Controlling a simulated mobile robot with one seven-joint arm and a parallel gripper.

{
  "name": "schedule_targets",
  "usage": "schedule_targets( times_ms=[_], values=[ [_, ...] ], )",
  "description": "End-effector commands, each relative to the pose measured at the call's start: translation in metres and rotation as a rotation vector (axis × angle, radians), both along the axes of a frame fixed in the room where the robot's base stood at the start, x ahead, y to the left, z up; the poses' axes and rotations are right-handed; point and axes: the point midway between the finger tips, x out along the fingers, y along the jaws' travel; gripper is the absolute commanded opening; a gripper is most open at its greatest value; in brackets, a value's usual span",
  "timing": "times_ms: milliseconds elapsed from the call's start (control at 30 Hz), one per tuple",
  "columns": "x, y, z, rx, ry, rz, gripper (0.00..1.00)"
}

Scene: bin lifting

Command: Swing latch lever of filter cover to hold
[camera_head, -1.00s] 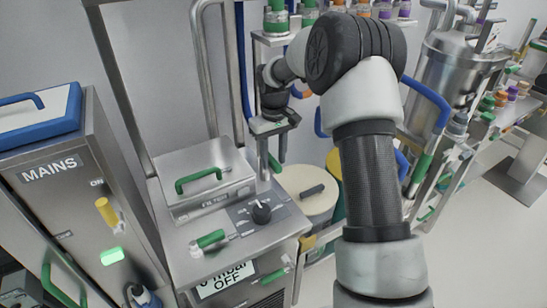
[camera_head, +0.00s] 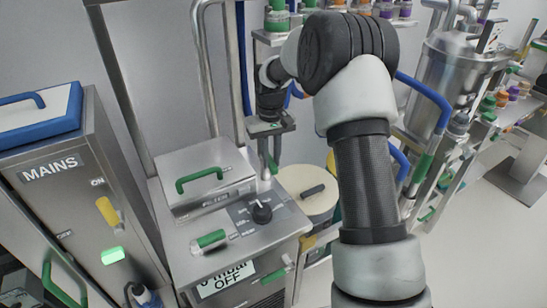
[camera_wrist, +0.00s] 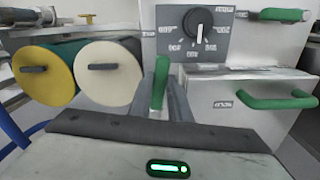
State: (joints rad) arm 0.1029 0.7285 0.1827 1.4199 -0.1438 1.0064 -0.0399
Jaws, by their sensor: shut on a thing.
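The filter housing (camera_head: 205,199) is a steel box with a sloped lid and a green handle (camera_head: 200,178), on the left part of the steel cabinet. Its green handle shows at the right of the wrist view (camera_wrist: 278,101). The latch lever (camera_wrist: 160,82) has a green grip and stands roughly upright beside the housing. My gripper (camera_head: 274,160) is at the housing's right rear, fingers pointing down. In the wrist view my gripper (camera_wrist: 165,108) is shut on the lever's green grip, whose top shows between the fingers. The lever's lower part is hidden by the fingers.
A dial with a black knob (camera_head: 262,213) and a green-handled control (camera_head: 209,240) are on the cabinet top. A cream-lidded drum (camera_head: 308,190) stands close to the right. The MAINS cabinet (camera_head: 70,190) is at the left. Steel pipes (camera_head: 205,80) rise behind.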

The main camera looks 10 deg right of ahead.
Motion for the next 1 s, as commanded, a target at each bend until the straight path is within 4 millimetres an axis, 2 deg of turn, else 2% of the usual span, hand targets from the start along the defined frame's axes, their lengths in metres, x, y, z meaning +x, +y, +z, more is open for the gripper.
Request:
schedule_targets(
  times_ms=[533,1000],
  values=[
    [0.004,0.032,0.001,0.000,-0.002,-0.505,0.00],
    [0.019,0.055,0.002,0.000,-0.002,-0.950,0.00]
  ],
)
